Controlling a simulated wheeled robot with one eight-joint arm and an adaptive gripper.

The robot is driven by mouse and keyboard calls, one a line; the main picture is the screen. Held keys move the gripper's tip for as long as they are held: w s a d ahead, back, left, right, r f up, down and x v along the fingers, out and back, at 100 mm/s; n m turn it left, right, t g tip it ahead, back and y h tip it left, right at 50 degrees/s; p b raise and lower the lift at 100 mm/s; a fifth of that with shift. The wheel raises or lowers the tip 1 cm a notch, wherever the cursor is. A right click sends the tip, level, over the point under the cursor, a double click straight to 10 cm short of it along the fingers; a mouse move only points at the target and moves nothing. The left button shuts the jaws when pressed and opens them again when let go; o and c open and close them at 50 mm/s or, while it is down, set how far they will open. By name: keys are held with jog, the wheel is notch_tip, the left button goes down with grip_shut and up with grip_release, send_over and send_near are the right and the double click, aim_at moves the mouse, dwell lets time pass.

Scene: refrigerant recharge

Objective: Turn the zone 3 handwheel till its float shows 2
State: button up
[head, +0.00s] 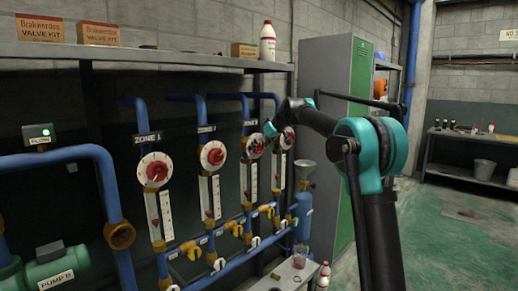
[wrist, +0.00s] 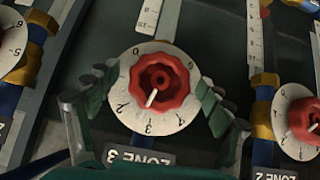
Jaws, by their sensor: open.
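The zone 3 handwheel (wrist: 160,82) is a red lobed knob with a white pointer mark, on a white numbered dial (wrist: 135,112). In the wrist view the mark points down and slightly left. The ZONE 3 label (wrist: 140,157) shows upside down below it. My gripper (wrist: 155,88) is open, its green fingers on either side of the knob, apart from it. In the head view the handwheel (head: 256,146) is third from the left, with my gripper (head: 270,130) in front of it. Its white scale (head: 254,183) hangs below; the float's reading is too small to tell.
The zone 2 handwheel (wrist: 308,118) is close on the right in the wrist view. The zone 1 handwheel (head: 156,170) is at left in the head view. Blue pipes and yellow valves (head: 191,249) run below. A shelf (head: 200,59) with boxes is above; a green locker (head: 358,75) stands right.

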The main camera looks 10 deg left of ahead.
jog(key=shift+w+a+f, duration=0.2)
jog(key=shift+a+f, duration=0.05)
jog(key=shift+f, duration=0.05)
jog(key=c, duration=1.2)
jog(key=shift+o, duration=0.2)
jog(key=shift+g, duration=0.3)
jog(key=shift+d+m+g+y, duration=0.1)
jog(key=shift+m+g+y, duration=0.6)
jog(key=shift+g+y, duration=0.15)
jog(key=shift+m+g+y, duration=0.6)
jog(key=shift+g+y, duration=0.15)
jog(key=shift+y, duration=0.1)
